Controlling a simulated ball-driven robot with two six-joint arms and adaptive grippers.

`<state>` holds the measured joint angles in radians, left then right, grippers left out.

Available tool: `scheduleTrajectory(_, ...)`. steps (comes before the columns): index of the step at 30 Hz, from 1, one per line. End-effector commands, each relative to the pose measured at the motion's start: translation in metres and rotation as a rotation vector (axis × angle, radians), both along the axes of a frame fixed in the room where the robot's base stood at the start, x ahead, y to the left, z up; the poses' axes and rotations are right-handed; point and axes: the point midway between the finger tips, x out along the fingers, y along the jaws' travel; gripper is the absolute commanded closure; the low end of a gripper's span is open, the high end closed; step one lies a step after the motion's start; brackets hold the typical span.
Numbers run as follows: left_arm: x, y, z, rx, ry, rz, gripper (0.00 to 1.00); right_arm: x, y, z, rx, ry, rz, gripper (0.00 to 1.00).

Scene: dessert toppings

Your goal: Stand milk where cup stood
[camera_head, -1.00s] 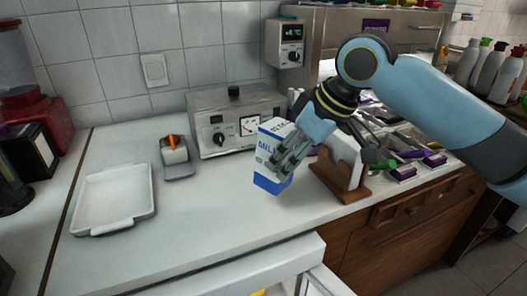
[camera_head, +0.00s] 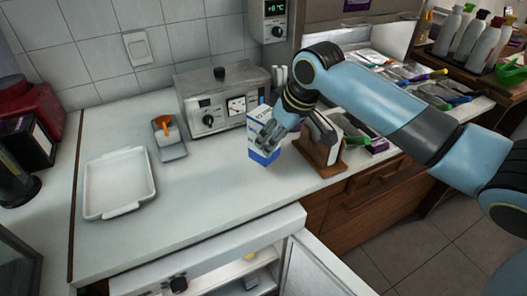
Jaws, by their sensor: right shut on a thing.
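The milk carton (camera_head: 256,148) is white and blue and stands close to upright at or just above the counter, in front of the grey metal appliance. My right gripper (camera_head: 268,140) is shut on the carton from its right side and hides part of its face. I cannot tell whether the carton's base touches the counter. No cup can be made out in the view. My left gripper is not in view.
A white tray (camera_head: 119,208) lies on the left of the counter (camera_head: 200,215). A small holder with an orange-handled item (camera_head: 168,138) stands beside the appliance (camera_head: 205,112). A wooden napkin holder (camera_head: 321,158) stands right of the carton. An open cabinet door (camera_head: 318,268) is below.

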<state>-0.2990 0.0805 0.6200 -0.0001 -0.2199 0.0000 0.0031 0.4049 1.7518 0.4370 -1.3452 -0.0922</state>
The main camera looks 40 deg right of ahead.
Motion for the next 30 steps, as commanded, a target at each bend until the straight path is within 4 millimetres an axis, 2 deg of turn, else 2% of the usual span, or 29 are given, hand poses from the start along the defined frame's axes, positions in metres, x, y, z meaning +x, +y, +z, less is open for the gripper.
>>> scheduleTrajectory(3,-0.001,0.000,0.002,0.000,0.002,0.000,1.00,0.017,0.011,-0.009,0.003,-0.003,-0.001,0.99)
scheduleTrajectory(6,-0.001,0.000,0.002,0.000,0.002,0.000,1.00,0.023,0.015,-0.014,0.000,-0.003,0.002,0.99)
scheduleTrajectory(8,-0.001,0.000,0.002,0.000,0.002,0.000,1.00,0.024,0.015,-0.017,0.000,-0.002,0.001,0.99)
scheduleTrajectory(16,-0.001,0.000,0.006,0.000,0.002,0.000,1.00,0.024,0.015,-0.052,-0.002,-0.001,0.001,0.99)
scheduleTrajectory(28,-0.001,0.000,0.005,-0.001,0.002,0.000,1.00,0.024,0.015,-0.058,-0.002,-0.003,0.002,0.99)
scheduleTrajectory(29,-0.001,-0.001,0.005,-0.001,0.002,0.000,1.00,0.023,0.015,-0.059,-0.002,0.000,0.001,0.40)
scheduleTrajectory(30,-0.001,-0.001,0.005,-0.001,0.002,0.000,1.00,0.023,0.015,-0.058,-0.002,0.000,0.001,0.35)
